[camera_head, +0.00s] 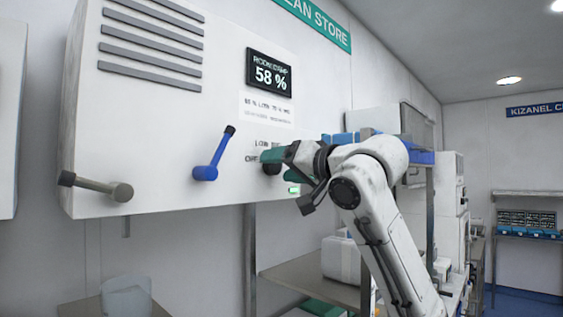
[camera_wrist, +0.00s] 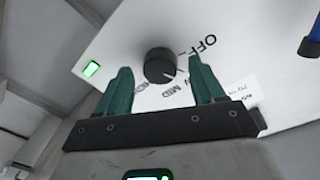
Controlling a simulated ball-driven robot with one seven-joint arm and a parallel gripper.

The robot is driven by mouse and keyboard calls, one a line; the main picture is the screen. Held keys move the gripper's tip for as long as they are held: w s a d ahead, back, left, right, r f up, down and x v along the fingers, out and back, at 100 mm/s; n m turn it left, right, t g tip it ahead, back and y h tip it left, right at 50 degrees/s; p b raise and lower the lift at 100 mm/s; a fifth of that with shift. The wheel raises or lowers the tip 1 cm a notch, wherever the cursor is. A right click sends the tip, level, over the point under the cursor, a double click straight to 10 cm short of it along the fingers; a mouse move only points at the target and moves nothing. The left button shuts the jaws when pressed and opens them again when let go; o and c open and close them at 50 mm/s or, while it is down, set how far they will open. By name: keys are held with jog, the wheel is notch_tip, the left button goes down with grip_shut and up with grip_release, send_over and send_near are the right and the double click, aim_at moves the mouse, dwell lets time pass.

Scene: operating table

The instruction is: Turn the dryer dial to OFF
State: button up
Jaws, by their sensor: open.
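The dryer dial (camera_wrist: 159,64) is a round black knob with a pale pointer mark, on the white dryer panel (camera_wrist: 215,20). In the wrist view the pointer is toward the LOW and MID lettering, away from the OFF label (camera_wrist: 204,46). My gripper (camera_wrist: 160,85) is open, with its green fingers on either side of the dial in the picture; I cannot tell whether they touch it. In the head view my gripper (camera_head: 268,165) is at the panel and partly hides the dial (camera_head: 271,169). A green light (camera_wrist: 91,68) shows on the panel.
A blue lever (camera_head: 211,158) and a grey-green lever (camera_head: 97,187) stick out from the panel to the left. A display (camera_head: 270,73) reads 58 %. Shelving (camera_head: 310,278) with a white container (camera_head: 341,258) stands below and to the right.

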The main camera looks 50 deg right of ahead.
jog(key=shift+w, duration=0.3)
jog(key=shift+c, duration=0.5)
jog(key=c, duration=1)
jog(key=shift+o, duration=0.2)
jog(key=shift+f+n, duration=0.1)
jog(key=shift+n, duration=0.3)
jog(key=n+b, duration=0.1)
jog(key=n, duration=0.3)
jog(key=shift+f, duration=0.1)
jog(key=n, duration=0.2)
jog(key=n+b, duration=0.1)
jog(key=n, duration=0.2)
jog(key=shift+d+t+y, duration=0.1)
jog(key=shift+t+y, duration=0.2)
jog(key=shift+n, duration=0.4)
